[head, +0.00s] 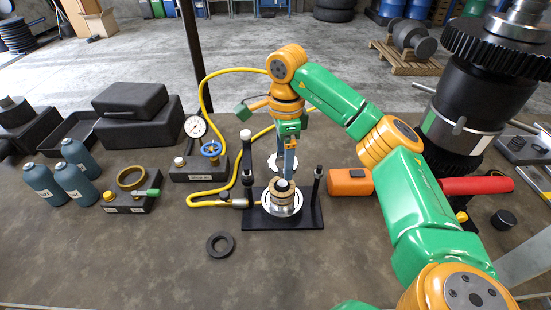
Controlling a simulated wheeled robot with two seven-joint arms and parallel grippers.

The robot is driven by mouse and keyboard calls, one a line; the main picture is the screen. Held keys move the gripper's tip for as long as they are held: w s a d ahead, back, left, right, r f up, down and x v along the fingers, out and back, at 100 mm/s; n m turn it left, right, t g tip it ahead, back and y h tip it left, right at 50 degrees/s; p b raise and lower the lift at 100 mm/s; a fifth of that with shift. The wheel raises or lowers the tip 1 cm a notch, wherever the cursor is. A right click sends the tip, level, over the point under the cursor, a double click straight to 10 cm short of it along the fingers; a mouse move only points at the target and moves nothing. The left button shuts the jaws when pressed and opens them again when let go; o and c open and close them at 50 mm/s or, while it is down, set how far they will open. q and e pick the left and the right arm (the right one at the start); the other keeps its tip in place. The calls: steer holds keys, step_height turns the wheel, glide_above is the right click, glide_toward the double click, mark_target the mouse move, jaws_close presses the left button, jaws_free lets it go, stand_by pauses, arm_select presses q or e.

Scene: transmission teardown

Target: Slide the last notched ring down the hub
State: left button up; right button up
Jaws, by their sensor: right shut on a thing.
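The hub (284,206) stands upright on a black fixture base (308,217), on a silvery round flange. A tan-brown ring (275,187) sits around the hub's upper part, with a dark centre showing above it. Its notches are too small to make out. My right gripper (288,172) points straight down over the hub from behind, with its blue-grey fingers at the ring. It is shut on the ring, and the fingertips' exact contact is hard to see. My left gripper is not in view.
Black posts (317,184) rise beside the hub. A dark loose ring (220,245) lies at front left on clear bench. A valve block (198,170) with a yellow hose (202,95) stands behind left. An orange case (350,182) lies right; a large gear shaft (478,100) stands farther right.

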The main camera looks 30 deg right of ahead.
mark_target(283, 183)
steer(key=shift+f, duration=1)
steer(key=shift+f+b, duration=1.3)
steer(key=shift+f, duration=1)
steer(key=o, duration=1.5)
steer(key=shift+w+r+b, duration=0.1)
steer(key=shift+r+b, duration=0.2)
steer(key=shift+r, duration=0.15)
step_height(283, 183, up, 4)
steer(key=shift+f+b, duration=0.15)
steer(key=shift+b, duration=0.35)
step_height(283, 183, up, 10)
steer(key=p, duration=0.4)
steer(key=shift+f, duration=0.2)
